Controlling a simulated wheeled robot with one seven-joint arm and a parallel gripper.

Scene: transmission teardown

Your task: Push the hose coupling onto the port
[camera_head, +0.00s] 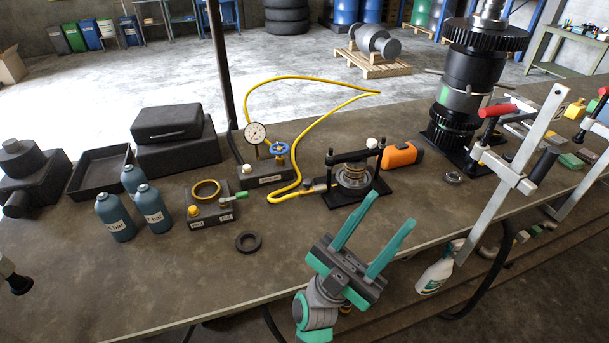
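A yellow hose (299,150) loops over the bench from the gauge unit (264,172), which has a dial gauge and a blue valve wheel.
An orange device (400,156) lies right of the fixture. A tall black gear assembly (467,90) and a red-handled clamp (498,110) stand further right. Blue bottles (115,217), a small block with a ring (210,205) and a dark ring (248,242) lie left. The bench front centre is mostly clear.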

